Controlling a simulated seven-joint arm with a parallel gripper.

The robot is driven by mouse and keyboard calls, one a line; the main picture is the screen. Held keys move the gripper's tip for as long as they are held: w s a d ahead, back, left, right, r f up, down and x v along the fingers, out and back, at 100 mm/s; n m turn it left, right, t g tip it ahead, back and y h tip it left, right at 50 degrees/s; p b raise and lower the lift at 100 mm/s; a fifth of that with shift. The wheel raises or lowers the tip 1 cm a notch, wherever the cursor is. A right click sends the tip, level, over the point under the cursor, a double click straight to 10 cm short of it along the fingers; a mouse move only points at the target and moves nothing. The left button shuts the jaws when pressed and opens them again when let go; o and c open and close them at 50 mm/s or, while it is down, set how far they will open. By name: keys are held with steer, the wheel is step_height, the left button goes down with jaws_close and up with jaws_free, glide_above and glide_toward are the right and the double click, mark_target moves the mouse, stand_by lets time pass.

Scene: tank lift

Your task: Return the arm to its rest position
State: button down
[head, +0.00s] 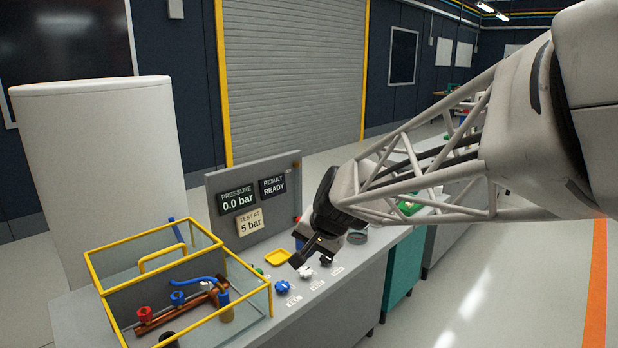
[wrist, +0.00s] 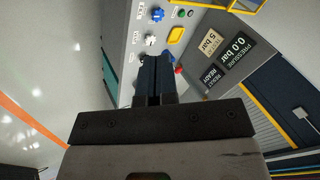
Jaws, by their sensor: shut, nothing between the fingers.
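My arm reaches in from the right in the head view, and my gripper (head: 297,263) hangs over the bench near its front controls. In the wrist view my gripper (wrist: 156,60) shows its two dark fingers side by side, shut with nothing between them. A blue knob (head: 282,287) and a white knob (head: 305,272) sit on the bench just below and beside the fingertips. The wrist view also shows the blue knob (wrist: 157,14) and a white knob (wrist: 150,40). I cannot tell whether the fingers touch any knob.
A glass tank with a yellow frame (head: 180,262) holds copper pipework with red and blue valves. A panel (head: 258,195) behind reads 0.0 bar, READY and test at 5 bar. A large white cylinder (head: 100,180) stands behind the tank. Open floor (head: 480,290) lies at the right.

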steer(key=s+d+n+h, duration=0.1)
steer(key=s+d, duration=0.5)
steer(key=s, duration=0.3)
steer(key=s+d+f+n+g+h, duration=0.1)
steer(key=s+d+h, duration=0.1)
steer(key=s+d, duration=0.4)
steer(key=s+d+f+n+g+h, duration=0.1)
steer(key=s+d, duration=0.5)
steer(key=s, duration=0.6)
steer(key=shift+s+d+h, duration=0.25)
steer(key=shift+d+h, duration=0.1)
steer(key=shift+h, duration=0.05)
